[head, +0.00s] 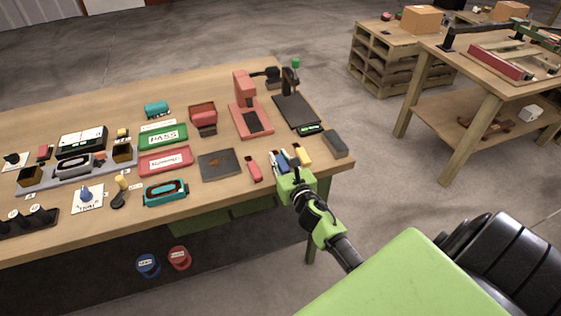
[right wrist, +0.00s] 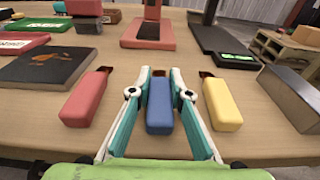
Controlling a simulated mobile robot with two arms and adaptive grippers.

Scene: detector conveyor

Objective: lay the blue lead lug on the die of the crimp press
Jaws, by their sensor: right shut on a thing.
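The blue lead lug (right wrist: 159,106) stands between the two fingers of my right gripper (right wrist: 158,78) in the right wrist view, and they are shut on it. In the head view the right gripper (head: 286,170) is at the table's front right, with a bit of the blue lug (head: 282,159) showing. I cannot tell whether the lug touches the table. A red lug (right wrist: 87,97) lies to its left and a yellow lug (right wrist: 222,104) to its right. A red press (head: 241,88) with a dark pad on its base, which looks like the crimp press, stands farther back. My left gripper is out of view.
A dark flat plate (head: 220,165) lies left of the red lug. A dark grey block (head: 335,144) is right of the yellow lug, near the table edge. A black stand with a green knob (head: 295,63) is beside the press.

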